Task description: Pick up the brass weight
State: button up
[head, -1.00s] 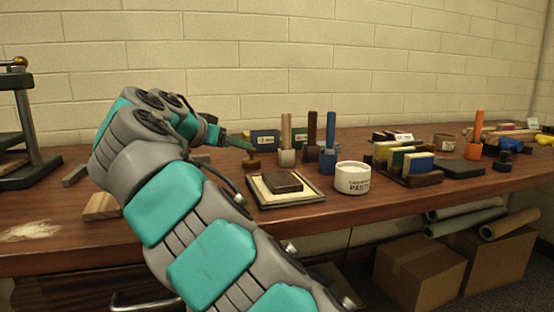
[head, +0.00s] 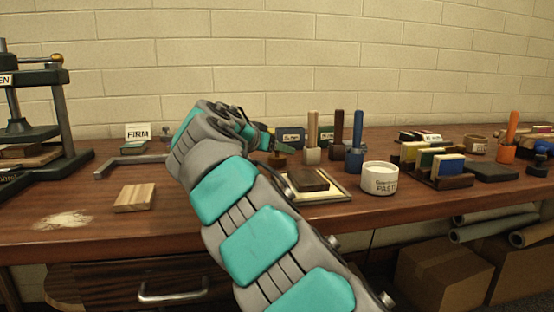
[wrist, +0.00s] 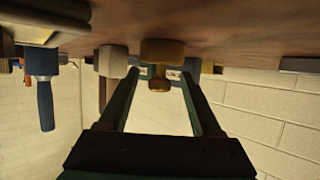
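The brass weight (head: 277,159) stands upright on the wooden bench, behind and left of the framed tray (head: 330,197). In the wrist view, which is upside down, the brass weight (wrist: 162,52) shows its wide base against the bench and its narrower knob pointing down the picture. My gripper (wrist: 160,74) is open, one finger on each side of the weight, with gaps seen between the fingers and the knob. In the head view my gripper (head: 270,141) is at the weight's top, partly hidden by my arm.
A white paste tub (head: 380,180) is further right. A wood block (head: 134,198) and a press (head: 65,110) are at left. The bench's front left is mostly clear.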

grip_shut()
dwell(0.3)
dwell(1.0)
